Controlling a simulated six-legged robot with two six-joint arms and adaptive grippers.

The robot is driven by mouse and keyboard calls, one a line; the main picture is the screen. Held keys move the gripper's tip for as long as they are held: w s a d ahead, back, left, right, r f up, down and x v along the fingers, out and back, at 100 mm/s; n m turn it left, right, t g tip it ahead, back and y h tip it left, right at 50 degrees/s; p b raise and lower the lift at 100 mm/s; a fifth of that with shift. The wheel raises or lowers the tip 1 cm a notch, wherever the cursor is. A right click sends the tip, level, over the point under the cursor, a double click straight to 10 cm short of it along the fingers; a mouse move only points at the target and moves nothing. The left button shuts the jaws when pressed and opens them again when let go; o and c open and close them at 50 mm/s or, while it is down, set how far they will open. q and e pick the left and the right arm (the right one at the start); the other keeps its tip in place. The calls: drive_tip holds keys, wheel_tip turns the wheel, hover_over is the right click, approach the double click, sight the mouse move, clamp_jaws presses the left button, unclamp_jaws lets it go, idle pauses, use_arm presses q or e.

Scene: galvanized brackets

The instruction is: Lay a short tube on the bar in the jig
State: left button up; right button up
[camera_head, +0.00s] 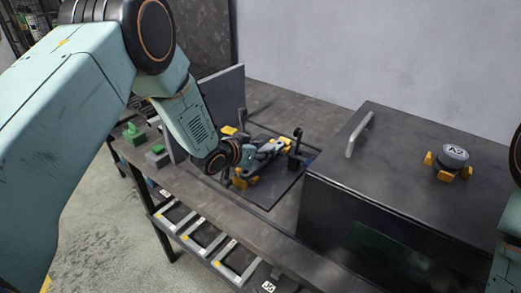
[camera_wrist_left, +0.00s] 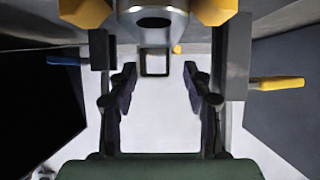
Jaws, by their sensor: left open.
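My left gripper (camera_head: 274,149) reaches down over the dark jig plate (camera_head: 264,194) on the bench. It is open; in the left wrist view its two dark fingers (camera_wrist_left: 158,88) stand apart with nothing gripped between them. A small square hollow outline (camera_wrist_left: 154,63), perhaps the end of a short tube, shows between and beyond the fingertips. Yellow pieces (camera_head: 240,183) and dark posts (camera_head: 297,137) stand around the gripper on the jig. I cannot make out the bar, which the gripper may hide. My right gripper is not in view.
A large dark box (camera_head: 381,200) with a grey handle (camera_head: 358,133) stands right of the jig. A grey knob marked A2 (camera_head: 454,156) with yellow feet is on it. An upright grey panel (camera_head: 224,96) stands behind my left forearm. Green pieces (camera_head: 133,134) lie left.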

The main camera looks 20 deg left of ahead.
use_arm(q)
drive_tip(key=shift+d+r, duration=0.25)
drive_tip(key=shift+r, duration=0.05)
drive_tip(key=p+v, duration=0.1)
drive_tip(key=v, duration=0.9)
drive_tip(key=shift+s+a+r, duration=0.1)
drive_tip(key=shift+s+r, duration=0.05)
drive_tip(key=shift+s, duration=0.05)
drive_tip(key=shift+s+a+r, duration=0.2)
drive_tip(key=shift+s+a, duration=0.15)
drive_tip(key=shift+s, duration=0.25)
drive_tip(key=shift+d, duration=0.1)
drive_tip(key=shift+d, duration=0.1)
